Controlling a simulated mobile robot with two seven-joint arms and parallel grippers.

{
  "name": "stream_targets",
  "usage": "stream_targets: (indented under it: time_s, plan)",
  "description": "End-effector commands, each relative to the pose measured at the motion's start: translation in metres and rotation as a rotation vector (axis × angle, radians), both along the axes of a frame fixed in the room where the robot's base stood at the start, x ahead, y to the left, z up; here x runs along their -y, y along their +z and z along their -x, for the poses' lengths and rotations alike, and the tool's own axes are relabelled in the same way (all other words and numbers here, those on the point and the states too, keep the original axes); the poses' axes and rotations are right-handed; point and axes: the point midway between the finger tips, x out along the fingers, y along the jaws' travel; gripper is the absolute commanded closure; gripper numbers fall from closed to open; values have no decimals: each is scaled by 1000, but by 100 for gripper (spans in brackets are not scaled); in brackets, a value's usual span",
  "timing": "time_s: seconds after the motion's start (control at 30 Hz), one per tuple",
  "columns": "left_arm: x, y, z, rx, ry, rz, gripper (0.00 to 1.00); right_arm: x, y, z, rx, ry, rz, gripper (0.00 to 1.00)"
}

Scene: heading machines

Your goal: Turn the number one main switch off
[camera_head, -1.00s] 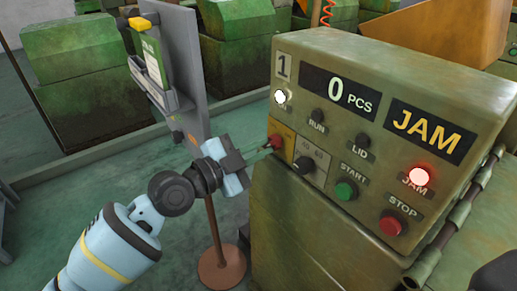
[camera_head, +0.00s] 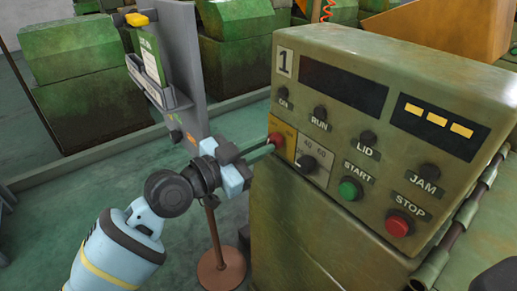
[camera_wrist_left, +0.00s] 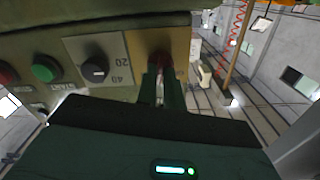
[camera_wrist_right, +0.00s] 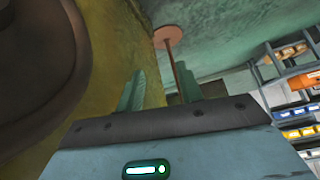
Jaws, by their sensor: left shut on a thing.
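The number one machine's panel (camera_head: 345,120) fills the right of the head view, marked with a "1" label (camera_head: 285,63). Its main switch is a red knob (camera_head: 276,139) on a yellow plate, at the panel's lower left. My left gripper (camera_head: 268,150) is shut on this red knob; in the left wrist view its fingers (camera_wrist_left: 161,80) close around the knob (camera_wrist_left: 160,60), hiding part of it. The counter display (camera_head: 343,81) is dark, and the lamps are unlit. My right gripper (camera_wrist_right: 165,92) is open and empty in the right wrist view.
The green START button (camera_head: 349,189), red STOP button (camera_head: 398,223) and a black selector knob (camera_head: 306,164) sit close to the main switch. A grey board on a stand (camera_head: 185,70) is left of the machine. Green machines (camera_head: 80,50) stand behind.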

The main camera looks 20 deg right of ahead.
Motion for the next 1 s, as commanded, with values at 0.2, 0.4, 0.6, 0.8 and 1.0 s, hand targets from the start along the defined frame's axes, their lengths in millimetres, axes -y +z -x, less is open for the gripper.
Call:
stream_targets:
  time_s: [0.2,0.4,0.6,0.8,1.0]
  plan:
    - [0,0,0,-195,0,72,100,-1,0,1,-1,-1,0,64]
    - [0,1,0,-373,0,137,100,-1,3,-2,5,-2,-2,64]
    - [0,1,-1,-552,0,201,100,-1,8,-5,15,-2,-2,64]
    - [0,2,0,-720,-1,262,100,-1,14,-9,26,-3,-3,64]
    - [0,1,-1,-861,0,313,100,-1,19,-13,35,-3,-3,64]
